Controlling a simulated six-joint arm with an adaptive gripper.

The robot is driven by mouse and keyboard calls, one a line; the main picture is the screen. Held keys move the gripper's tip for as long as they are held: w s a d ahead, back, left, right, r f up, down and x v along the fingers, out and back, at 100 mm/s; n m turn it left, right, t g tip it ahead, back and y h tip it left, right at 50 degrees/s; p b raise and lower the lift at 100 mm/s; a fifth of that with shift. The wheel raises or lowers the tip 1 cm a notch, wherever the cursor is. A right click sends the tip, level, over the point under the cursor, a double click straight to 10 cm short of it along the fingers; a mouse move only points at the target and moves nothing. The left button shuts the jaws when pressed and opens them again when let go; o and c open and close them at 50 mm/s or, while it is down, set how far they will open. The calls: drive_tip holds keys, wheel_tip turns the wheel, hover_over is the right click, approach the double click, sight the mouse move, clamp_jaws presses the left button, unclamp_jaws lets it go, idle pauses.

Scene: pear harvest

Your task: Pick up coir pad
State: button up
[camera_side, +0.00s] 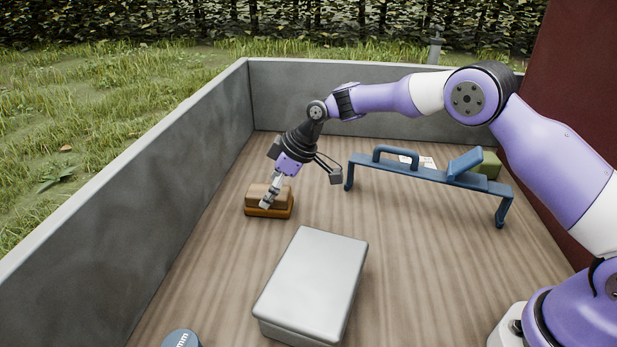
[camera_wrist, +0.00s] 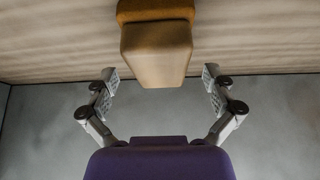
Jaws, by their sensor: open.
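The coir pad (camera_side: 262,195) is a tan-brown block lying on top of a darker orange-brown base (camera_side: 268,212) near the left wall. In the wrist view the tan block (camera_wrist: 157,52) is at the top centre, with the orange-brown piece (camera_wrist: 155,10) behind it.
A grey lidded box (camera_side: 315,278) stands in front. A blue bench-like rack (camera_side: 430,176) stands at the right, with a green block (camera_side: 488,164) behind it. A blue round object (camera_side: 180,340) is at the front edge. Grey walls (camera_side: 190,190) border the wooden floor.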

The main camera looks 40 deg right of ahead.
drive_tip(key=shift+f, duration=0.1)
drive_tip(key=c, duration=1.3)
